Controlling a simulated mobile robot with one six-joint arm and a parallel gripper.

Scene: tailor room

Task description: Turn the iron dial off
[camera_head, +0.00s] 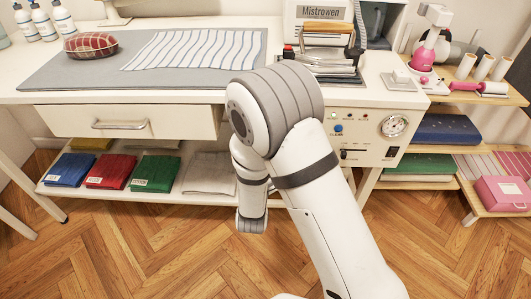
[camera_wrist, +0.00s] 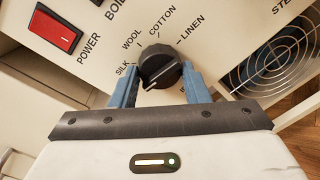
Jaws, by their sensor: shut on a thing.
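The iron dial (camera_wrist: 160,64) is a round black knob with a raised grip and a pale pointer line. It sits on a cream panel among the labels SILK, WOOL, COTTON and LINEN. The pointer line slants toward the lower left in the wrist view, on the side away from LINEN. My gripper (camera_wrist: 159,76) has one blue finger on each side of the dial and is shut on it. In the head view my arm covers the gripper and part of the control panel (camera_head: 372,152).
A red power switch (camera_wrist: 56,30) is left of the dial, and a round fan grille (camera_wrist: 287,58) is on the right. In the head view, a drawer (camera_head: 125,122) and a shelf with folded cloths (camera_head: 155,172) are left of my arm. Wooden floor is open in front.

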